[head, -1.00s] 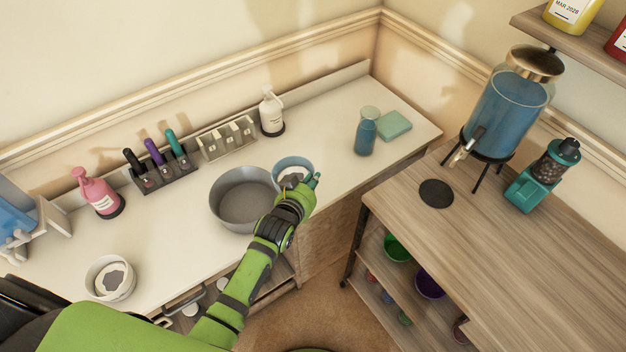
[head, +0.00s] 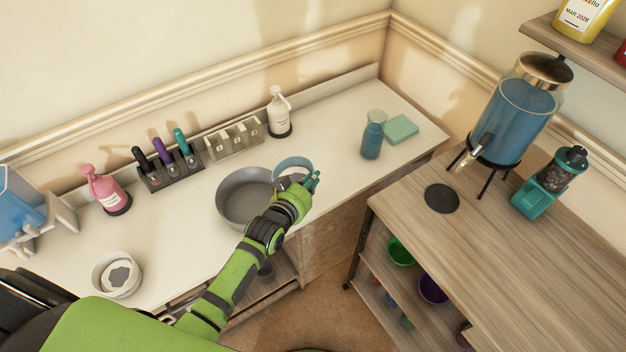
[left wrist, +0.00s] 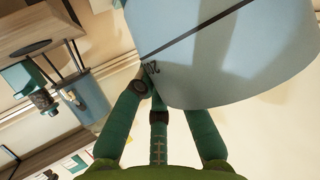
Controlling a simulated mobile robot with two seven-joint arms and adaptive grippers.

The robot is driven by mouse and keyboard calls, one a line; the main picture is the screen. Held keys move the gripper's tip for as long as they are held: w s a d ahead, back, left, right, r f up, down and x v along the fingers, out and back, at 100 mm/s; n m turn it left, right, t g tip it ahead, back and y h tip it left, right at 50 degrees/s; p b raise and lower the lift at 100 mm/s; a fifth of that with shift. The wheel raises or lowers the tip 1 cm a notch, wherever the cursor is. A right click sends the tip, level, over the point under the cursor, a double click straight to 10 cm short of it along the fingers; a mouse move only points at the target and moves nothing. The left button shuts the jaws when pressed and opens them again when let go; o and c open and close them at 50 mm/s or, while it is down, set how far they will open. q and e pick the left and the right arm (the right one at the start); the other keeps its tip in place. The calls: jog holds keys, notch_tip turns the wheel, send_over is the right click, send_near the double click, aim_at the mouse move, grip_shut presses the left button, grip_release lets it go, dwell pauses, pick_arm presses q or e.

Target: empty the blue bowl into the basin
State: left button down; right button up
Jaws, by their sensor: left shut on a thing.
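The blue bowl (head: 292,163) is held tilted at the right rim of the wide grey basin (head: 233,212) in the head view. The basin stands on the white counter, and its inside looks plain grey where it shows. My left gripper (head: 309,184) is shut on the blue bowl at its right side. In the left wrist view, the bowl's pale blue outer wall (left wrist: 235,55), with a dark line and printed marks, fills the upper right by the fingers (left wrist: 165,110). The bowl's contents cannot be made out. My right gripper is not in view.
A white bowl (head: 118,275) with grey contents stands at the counter's front left. A pink pump bottle (head: 107,190), a marker rack (head: 170,173) and a white pump bottle (head: 279,112) line the back. A blue jar (head: 372,141) stands right, with clear counter (head: 330,125) between.

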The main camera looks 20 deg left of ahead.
pick_arm(q)
jog(key=shift+s+a+r+n+t+h+b, duration=0.2)
jog(key=shift+a+r+n, duration=0.15)
jog(key=shift+a, duration=0.2)
jog(key=shift+s+a+r+n+t+h+b, duration=0.1)
jog(key=shift+a+r+n+t+h+b, duration=0.1)
jog(key=shift+a+r+n, duration=0.25)
jog(key=shift+s+a+r+n+t+h+b, duration=0.15)
jog(key=shift+a+n+t+b, duration=0.1)
jog(key=shift+a+b, duration=0.15)
jog(key=shift+s+a+r+n+t+h+b, duration=0.1)
jog(key=shift+a+n+t+h+b, duration=0.1)
jog(key=shift+a+n+b, duration=0.15)
jog(key=shift+s+a+r+n+t+h+b, duration=0.15)
jog(key=shift+a+n+b, duration=0.1)
jog(key=shift+a, duration=0.2)
jog(key=shift+a+r+n+b, duration=0.2)
jog(key=shift+n+b, duration=0.05)
jog(key=shift+b, duration=0.2)
jog(key=shift+s+a+r+n+t+b, duration=0.15)
jog(key=shift+a+r+n+t+b, duration=0.15)
jog(key=shift+r+n+t, duration=0.15)
jog(key=shift+a+r+n+t+b, duration=0.2)
jog(key=shift+r+n+t+b, duration=0.15)
jog(key=shift+b, duration=0.05)
jog(key=shift+s, duration=0.1)
